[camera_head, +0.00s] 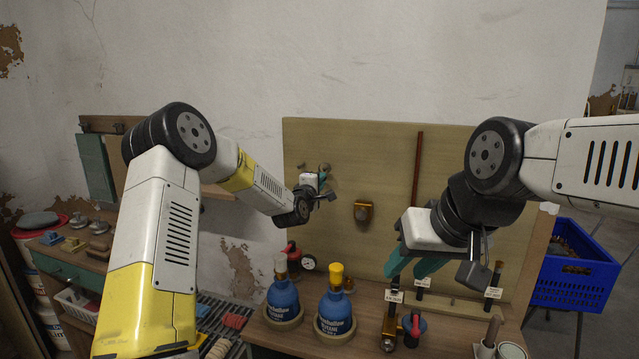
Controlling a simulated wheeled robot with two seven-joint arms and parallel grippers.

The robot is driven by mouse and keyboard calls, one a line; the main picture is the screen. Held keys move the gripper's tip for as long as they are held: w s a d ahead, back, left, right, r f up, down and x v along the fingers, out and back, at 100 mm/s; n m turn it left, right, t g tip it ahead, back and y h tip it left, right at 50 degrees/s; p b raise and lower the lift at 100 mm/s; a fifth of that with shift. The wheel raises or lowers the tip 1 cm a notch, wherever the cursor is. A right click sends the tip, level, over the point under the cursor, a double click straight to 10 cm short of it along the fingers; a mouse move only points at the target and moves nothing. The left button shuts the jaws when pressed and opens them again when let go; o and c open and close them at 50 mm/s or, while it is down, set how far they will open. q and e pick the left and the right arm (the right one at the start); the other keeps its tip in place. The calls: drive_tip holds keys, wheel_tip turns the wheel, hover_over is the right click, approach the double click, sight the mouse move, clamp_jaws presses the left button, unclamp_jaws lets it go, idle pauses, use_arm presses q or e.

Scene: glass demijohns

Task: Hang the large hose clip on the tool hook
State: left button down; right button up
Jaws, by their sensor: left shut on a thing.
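My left gripper (323,181) is at the upper left of the wooden board (385,150), close to its face. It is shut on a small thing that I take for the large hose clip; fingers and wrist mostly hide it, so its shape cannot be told. Small knob-like pieces (326,167) show on or near the board beside the fingertips; I cannot tell which is the tool hook. My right gripper (412,266) hangs in front of the board's lower right, its two teal fingers apart, with nothing visible between them.
Two blue bottles (283,300) (335,312) stand on the bench below. A brass-coloured piece (363,211) and a dark red upright strip (418,168) are on the board. Tagged upright tools (391,322) stand under my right gripper. A blue crate (570,285) is at the right.

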use_arm(q)
drive_tip(key=shift+w+d, duration=0.1)
drive_tip(key=shift+w, duration=0.2)
idle(0.6)
idle(0.6)
drive_tip(key=c, duration=1.5)
unclamp_jaws()
drive_tip(key=shift+o, duration=0.6)
drive_tip(key=shift+r, duration=0.1)
drive_tip(key=shift+v, duration=3)
